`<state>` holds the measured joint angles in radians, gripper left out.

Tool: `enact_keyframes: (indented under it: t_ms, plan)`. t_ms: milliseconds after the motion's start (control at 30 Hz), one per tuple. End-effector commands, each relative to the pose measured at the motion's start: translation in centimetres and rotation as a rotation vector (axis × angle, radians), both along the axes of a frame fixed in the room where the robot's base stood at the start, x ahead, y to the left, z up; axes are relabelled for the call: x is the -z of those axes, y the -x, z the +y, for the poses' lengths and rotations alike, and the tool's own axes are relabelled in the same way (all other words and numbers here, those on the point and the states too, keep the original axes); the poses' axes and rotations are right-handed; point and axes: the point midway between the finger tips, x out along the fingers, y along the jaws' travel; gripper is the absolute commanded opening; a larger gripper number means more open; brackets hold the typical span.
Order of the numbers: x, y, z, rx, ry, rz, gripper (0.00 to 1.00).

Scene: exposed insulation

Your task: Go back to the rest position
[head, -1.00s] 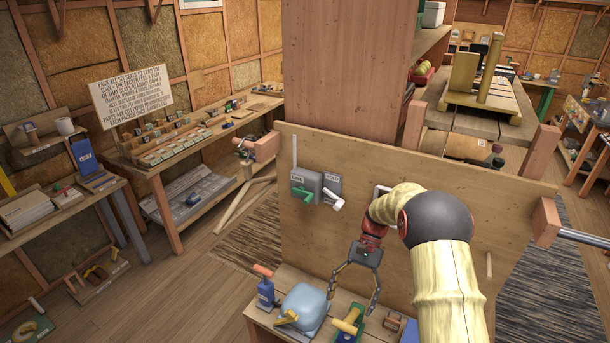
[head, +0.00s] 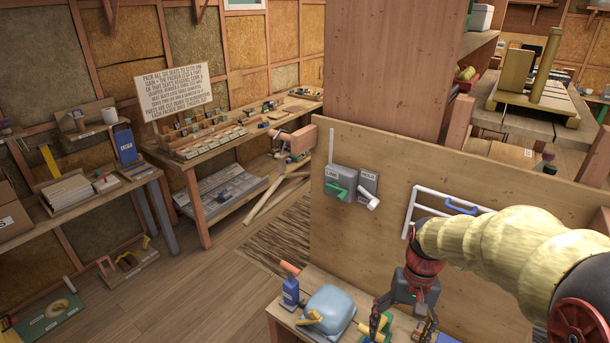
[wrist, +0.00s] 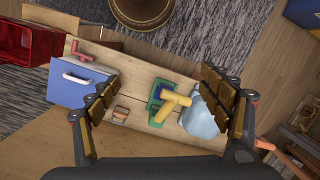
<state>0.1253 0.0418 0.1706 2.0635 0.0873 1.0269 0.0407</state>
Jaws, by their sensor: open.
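My gripper (wrist: 165,108) is open and empty in the wrist view, its two fingers spread wide above a small wooden bench (wrist: 133,68). In the head view my gripper (head: 402,322) hangs pointing down at the lower right, over the same bench, in front of an upright wooden panel (head: 400,160). The fingertips are partly cut off by the frame's lower edge. Nothing is between the fingers.
On the bench are a pale blue rounded object (head: 328,308), a blue tool with an orange handle (head: 290,288), a yellow-handled green item (wrist: 172,103) and a blue box (wrist: 80,82). The panel carries two levers (head: 350,188). Open floor (head: 200,290) lies left.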

Motion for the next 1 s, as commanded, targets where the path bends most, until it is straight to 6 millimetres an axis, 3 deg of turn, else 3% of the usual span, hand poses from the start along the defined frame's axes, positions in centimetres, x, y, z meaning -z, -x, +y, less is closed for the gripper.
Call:
enact_keyframes:
  t_ms: [267, 600, 733, 1000]
  plan:
    - [-1.9, 5.1, 0.8, -0.097, 0.066, -0.225, 0.79]
    - [-2.5, 11.3, 1.9, -0.167, 0.121, -0.475, 0.79]
    - [-3.1, 12.5, 2.4, -0.180, 0.128, -0.564, 0.79]
    - [-4.0, 13.0, 3.0, -0.195, 0.130, -0.649, 0.79]
